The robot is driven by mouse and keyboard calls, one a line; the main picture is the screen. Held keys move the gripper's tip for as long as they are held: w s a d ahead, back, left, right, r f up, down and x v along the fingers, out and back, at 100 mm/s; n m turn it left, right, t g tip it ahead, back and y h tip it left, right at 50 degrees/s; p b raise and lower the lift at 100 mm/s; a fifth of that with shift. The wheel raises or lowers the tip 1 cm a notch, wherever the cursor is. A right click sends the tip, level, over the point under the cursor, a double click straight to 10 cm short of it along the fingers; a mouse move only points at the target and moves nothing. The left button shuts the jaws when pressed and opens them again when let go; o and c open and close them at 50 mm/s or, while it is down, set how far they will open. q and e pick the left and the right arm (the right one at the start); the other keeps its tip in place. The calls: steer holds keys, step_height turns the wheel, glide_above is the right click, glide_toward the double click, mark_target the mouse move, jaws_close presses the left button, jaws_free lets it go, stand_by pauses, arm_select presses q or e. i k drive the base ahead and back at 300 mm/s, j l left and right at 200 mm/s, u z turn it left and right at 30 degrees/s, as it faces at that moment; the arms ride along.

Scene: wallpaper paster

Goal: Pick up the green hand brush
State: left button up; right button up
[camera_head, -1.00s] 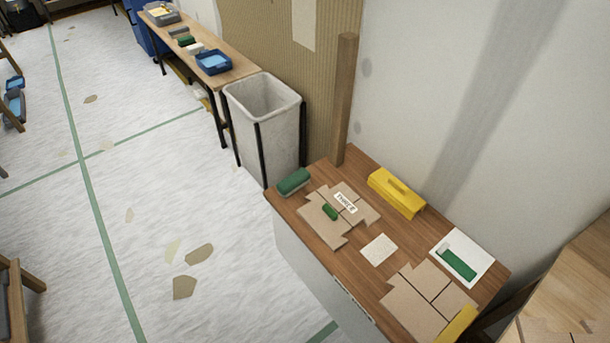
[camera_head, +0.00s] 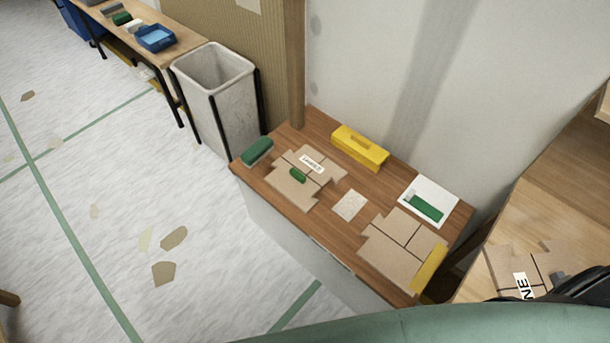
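A green block-like brush with a greyish underside (camera_head: 257,151) lies at the left corner of the wooden table (camera_head: 328,125). A much smaller green piece (camera_head: 298,175) lies on the cardboard pieces beside it. Another flat green piece (camera_head: 425,207) lies in a white tray at the table's right side. I cannot tell for certain which of these is the hand brush; the left-corner one looks most like it. Neither gripper can be made out. A teal curved part and a dark part at the bottom right edge appear to be mine.
A yellow toolbox-like case (camera_head: 360,148) stands along the table's wall side. Cardboard pieces (camera_head: 402,248) and a white card (camera_head: 349,205) lie on the table. A grey bin (camera_head: 216,98) stands behind its left end. Open floor lies left. Another wooden table (camera_head: 545,205) is at right.

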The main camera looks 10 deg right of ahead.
mark_target(261, 147)
steer(key=i+j+z, duration=0.1)
steer(key=i+j, duration=0.75)
steer(key=j, duration=0.15)
